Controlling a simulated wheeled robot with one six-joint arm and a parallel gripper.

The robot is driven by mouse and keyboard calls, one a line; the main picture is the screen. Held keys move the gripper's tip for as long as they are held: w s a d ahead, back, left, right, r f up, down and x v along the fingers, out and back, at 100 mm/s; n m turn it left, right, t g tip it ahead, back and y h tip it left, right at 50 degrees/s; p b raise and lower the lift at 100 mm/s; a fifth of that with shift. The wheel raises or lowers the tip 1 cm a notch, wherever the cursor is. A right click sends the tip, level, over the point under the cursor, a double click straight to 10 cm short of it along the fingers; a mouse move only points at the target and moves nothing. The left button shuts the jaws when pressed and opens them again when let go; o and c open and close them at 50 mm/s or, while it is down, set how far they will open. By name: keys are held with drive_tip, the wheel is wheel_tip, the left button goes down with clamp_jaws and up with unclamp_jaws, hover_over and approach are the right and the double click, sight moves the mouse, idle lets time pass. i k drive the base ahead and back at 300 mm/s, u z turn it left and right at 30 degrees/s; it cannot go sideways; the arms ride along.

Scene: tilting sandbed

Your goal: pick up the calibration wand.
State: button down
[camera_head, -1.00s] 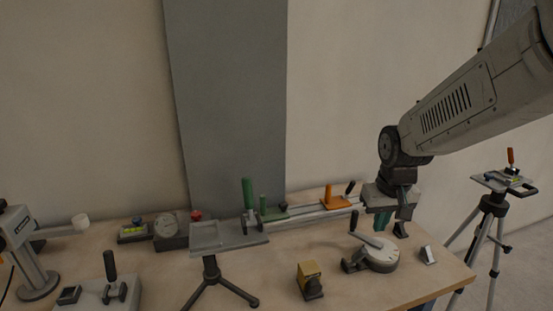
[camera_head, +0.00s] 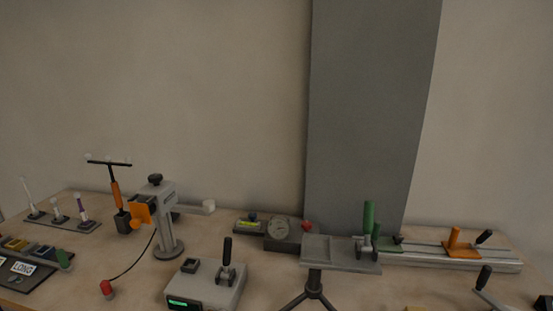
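A T-shaped wand, which I take to be the calibration wand (camera_head: 116,192), stands at the left of the bench. It has an orange grip, a dark stem and a dark crossbar with small pale balls on it. It is nearly upright, slightly tilted, with its lower end at a dark block-like holder (camera_head: 122,222). An orange piece (camera_head: 140,212) beside it partly overlaps the holder. My gripper is not in view now, and nothing touches the wand.
Just right of the wand stands a grey column instrument (camera_head: 165,225) with an arm. A rack with several slim probes (camera_head: 70,226) is to its left. A grey box with a black lever (camera_head: 205,288) and a tripod plate (camera_head: 340,254) stand nearer. A red-capped piece (camera_head: 107,289) lies in front.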

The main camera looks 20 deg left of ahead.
sight(129, 160)
drive_tip(key=u, duration=0.05)
drive_tip(key=k, duration=0.1)
drive_tip(key=u, duration=1.65)
